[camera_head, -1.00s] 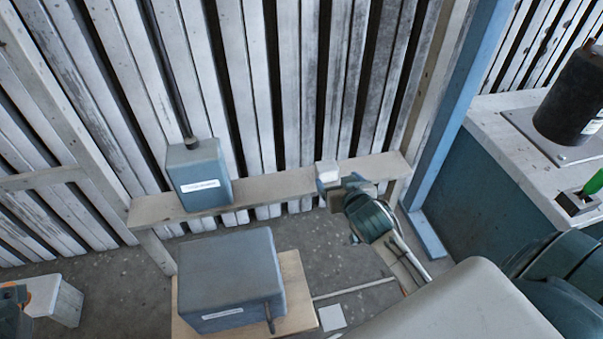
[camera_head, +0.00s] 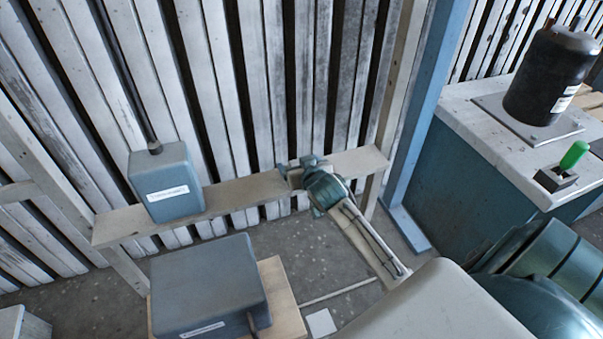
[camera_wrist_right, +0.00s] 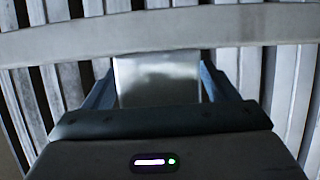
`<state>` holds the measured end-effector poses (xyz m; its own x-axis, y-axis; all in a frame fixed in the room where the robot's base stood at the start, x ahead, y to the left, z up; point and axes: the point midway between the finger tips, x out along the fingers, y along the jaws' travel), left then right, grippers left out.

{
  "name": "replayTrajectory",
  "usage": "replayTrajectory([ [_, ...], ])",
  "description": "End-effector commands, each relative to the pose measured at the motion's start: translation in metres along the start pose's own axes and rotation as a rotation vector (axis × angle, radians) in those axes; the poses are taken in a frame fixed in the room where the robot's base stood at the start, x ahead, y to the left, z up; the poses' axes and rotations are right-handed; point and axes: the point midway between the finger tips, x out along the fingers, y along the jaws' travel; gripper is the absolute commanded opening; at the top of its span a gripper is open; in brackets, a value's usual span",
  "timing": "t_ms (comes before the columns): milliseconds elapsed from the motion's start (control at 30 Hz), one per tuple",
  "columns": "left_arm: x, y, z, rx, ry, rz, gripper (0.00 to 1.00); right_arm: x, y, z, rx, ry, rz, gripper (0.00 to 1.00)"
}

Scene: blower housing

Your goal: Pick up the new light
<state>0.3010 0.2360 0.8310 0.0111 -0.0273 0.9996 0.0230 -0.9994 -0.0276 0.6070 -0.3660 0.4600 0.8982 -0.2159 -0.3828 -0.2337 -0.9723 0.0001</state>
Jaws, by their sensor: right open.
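A pale, shiny box (camera_wrist_right: 157,80), which looks to be the new light, shows in the right wrist view between the two fingers of my right gripper (camera_wrist_right: 155,88). The fingers stand on either side of it and are open; whether they touch it I cannot tell. In the head view my right gripper (camera_head: 296,172) is at the wooden shelf (camera_head: 240,195), right of its middle, and the pale box is hidden behind the gripper. My left gripper is not in view.
A blue-grey labelled box (camera_head: 165,184) with a pipe stands on the shelf's left. A larger grey box (camera_head: 208,285) sits below on a wooden board. A blue post (camera_head: 425,130) stands right of the shelf. A black cylinder (camera_head: 553,75) and a green-handled lever (camera_head: 573,155) are on the right-hand cabinet.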

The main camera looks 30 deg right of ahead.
Motion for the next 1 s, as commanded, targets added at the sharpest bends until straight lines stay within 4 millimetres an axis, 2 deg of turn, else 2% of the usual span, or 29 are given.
replayTrajectory([
  [167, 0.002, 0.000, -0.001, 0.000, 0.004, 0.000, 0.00, 0.000, 0.000, -0.001, 0.000, 0.000, 0.000, 0.80],
  [267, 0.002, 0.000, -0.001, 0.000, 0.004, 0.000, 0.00, 0.000, 0.000, 0.000, 0.000, 0.000, 0.000, 0.64],
  [433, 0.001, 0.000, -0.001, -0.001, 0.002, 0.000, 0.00, 0.000, 0.000, 0.000, 0.000, 0.000, 0.000, 0.31],
  [767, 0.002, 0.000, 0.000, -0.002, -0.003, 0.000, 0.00, -0.001, 0.000, -0.003, 0.000, 0.001, 0.000, 0.30],
  [1000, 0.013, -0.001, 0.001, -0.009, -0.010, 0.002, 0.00, -0.010, 0.000, -0.025, 0.000, 0.003, -0.001, 0.30],
])
